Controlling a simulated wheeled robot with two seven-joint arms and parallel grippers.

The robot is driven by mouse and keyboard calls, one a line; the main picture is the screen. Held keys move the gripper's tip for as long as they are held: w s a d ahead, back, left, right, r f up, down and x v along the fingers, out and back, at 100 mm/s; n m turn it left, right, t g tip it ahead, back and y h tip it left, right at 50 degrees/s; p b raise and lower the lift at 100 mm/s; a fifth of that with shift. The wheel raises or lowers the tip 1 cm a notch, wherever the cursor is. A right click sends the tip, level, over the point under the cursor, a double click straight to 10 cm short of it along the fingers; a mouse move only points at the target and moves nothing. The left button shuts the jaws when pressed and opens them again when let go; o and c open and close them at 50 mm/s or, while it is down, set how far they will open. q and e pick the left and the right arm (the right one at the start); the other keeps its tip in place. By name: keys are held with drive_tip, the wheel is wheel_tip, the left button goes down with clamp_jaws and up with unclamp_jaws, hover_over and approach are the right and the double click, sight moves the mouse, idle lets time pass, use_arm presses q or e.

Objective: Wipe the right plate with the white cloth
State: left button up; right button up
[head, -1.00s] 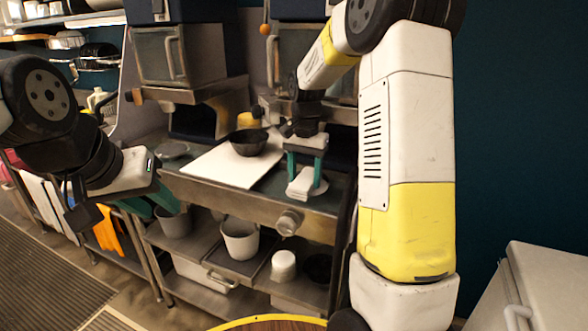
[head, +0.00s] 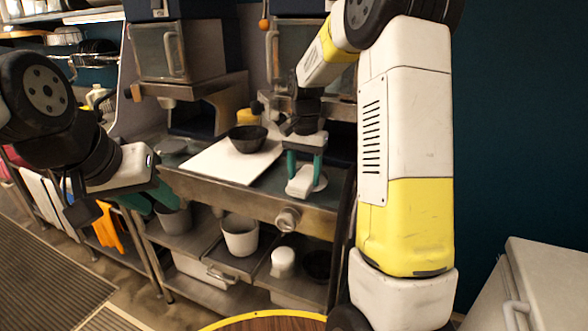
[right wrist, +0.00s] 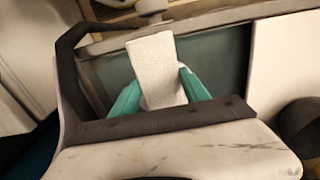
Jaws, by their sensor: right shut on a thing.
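The white cloth (head: 300,186) hangs between the green fingers of my right gripper (head: 304,171), which is shut on it. It also shows in the right wrist view (right wrist: 154,72) as a pale textured block between the fingers. A darker round plate (head: 172,146) lies at the counter's left. My left gripper (head: 152,203) is empty with its fingers apart, in front of the counter's left end.
A white board (head: 215,165) lies mid-counter with a dark bowl (head: 248,138) at its back. A grey pot (head: 240,236) and a white container (head: 283,262) stand on the lower shelf. Machines line the counter's back. A round wooden top (head: 268,323) is at the bottom.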

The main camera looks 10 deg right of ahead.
sight(310, 171)
drive_tip(key=shift+f, duration=0.25)
drive_tip(key=shift+w, duration=0.1)
drive_tip(key=shift+w+d, duration=0.6)
drive_tip(key=shift+w, duration=0.2)
drive_tip(key=shift+w+d+r, duration=0.2)
drive_tip(key=shift+w+d, duration=0.1)
drive_tip(key=shift+d, duration=0.2)
drive_tip(key=shift+s+a+f, duration=0.2)
drive_tip(key=shift+s+a, duration=0.8)
drive_tip(key=shift+s, duration=0.15)
drive_tip(key=shift+a, duration=0.1)
